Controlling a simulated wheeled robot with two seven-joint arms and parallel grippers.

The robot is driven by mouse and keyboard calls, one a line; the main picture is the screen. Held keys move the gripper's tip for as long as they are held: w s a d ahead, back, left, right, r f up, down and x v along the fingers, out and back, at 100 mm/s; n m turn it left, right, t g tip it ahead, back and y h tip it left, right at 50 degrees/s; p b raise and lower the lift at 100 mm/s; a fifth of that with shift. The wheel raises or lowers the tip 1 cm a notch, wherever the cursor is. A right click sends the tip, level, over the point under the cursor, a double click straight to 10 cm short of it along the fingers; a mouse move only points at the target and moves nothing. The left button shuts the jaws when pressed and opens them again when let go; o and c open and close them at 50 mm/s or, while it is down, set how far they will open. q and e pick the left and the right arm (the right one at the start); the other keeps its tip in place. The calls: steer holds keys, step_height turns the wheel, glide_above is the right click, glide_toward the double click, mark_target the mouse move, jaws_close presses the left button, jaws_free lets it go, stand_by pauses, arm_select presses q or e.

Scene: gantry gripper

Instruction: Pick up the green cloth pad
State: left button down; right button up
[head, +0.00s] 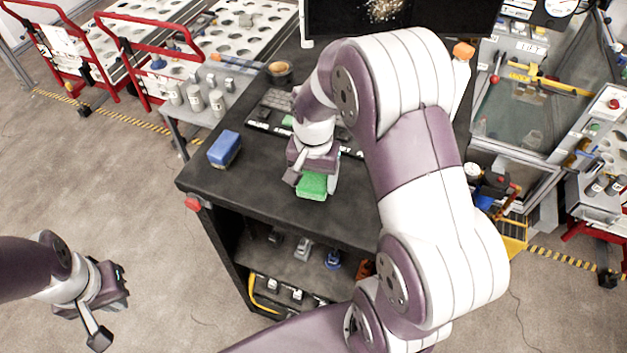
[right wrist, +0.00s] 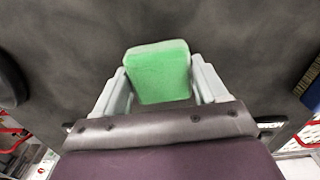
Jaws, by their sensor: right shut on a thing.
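The green cloth pad (head: 312,186) is a small bright green block near the front edge of the black workbench top (head: 250,200). My right gripper (head: 316,172) reaches down to it from above. In the right wrist view the pad (right wrist: 160,72) sits between the two pale fingers of the right gripper (right wrist: 160,88), which are shut on its sides. I cannot tell whether the pad touches the bench top. My left gripper (head: 108,310) hangs at the lower left over the floor, away from the bench. Its fingers are too unclear to judge.
A blue block (head: 224,149) stands on the bench at its left end. A red button (head: 193,203) is at the bench's left corner. Lower shelves hold small items.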

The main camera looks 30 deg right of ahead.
step_height(320, 180, up, 2)
steer(key=shift+w+r+b, duration=0.1)
steer(key=shift+b, duration=0.5)
steer(key=d+r, duration=0.1)
steer(key=d+r+b, duration=0.1)
steer(key=shift+w+d+r, duration=0.2)
steer(key=shift+w+r, duration=0.1)
steer(key=shift+w, duration=0.1)
steer(key=w+d+r+p, duration=0.1)
steer(key=d+r+p, duration=0.1)
steer(key=w+d+r+p, duration=0.1)
steer(key=d, duration=0.2)
steer(key=w+d+r+p, duration=0.1)
steer(key=d+r+p, duration=0.1)
steer(key=d, duration=0.1)
steer(key=shift+w+r+p, duration=0.25)
steer(key=shift+r+p, duration=0.1)
steer(key=shift+c, duration=0.6)
steer(key=shift+d, duration=0.15)
steer(key=shift+o, duration=1.3)
steer(key=shift+w, duration=0.1)
steer(key=shift+c, duration=0.4)
